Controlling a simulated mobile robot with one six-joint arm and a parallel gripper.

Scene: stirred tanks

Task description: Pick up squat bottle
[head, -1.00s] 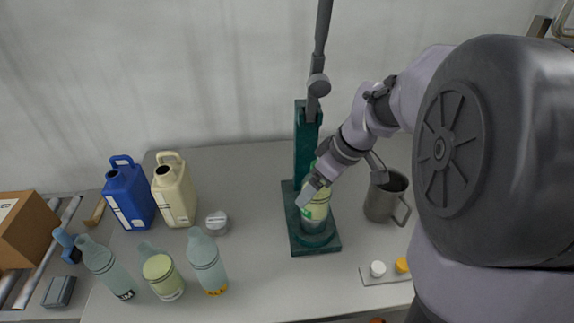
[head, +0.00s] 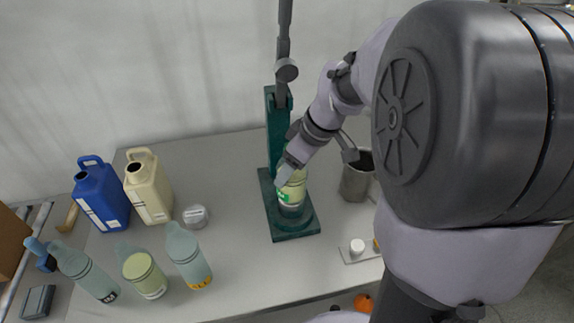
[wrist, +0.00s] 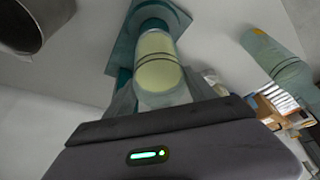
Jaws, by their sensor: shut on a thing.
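A clear bottle with pale yellow-green contents and a green-and-white label (head: 292,191) stands upright over the base of a dark green stand (head: 305,229). My gripper (head: 290,173) is shut on its upper part, reaching in from the upper right. In the wrist view the bottle (wrist: 157,66) sits between my fingers, with dark bands around it. The fingers hide part of it. I cannot tell whether its bottom touches the stand's base. A similar short bottle with yellow-green contents (head: 143,272) stands at the table's front left.
A blue jug (head: 100,197), a cream jug (head: 148,190) and a grey-white lidded round (head: 196,216) stand at the left. Two tall pale bottles flank the short one. A metal mug (head: 355,182) stands close right of the stand, whose column rises behind the bottle.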

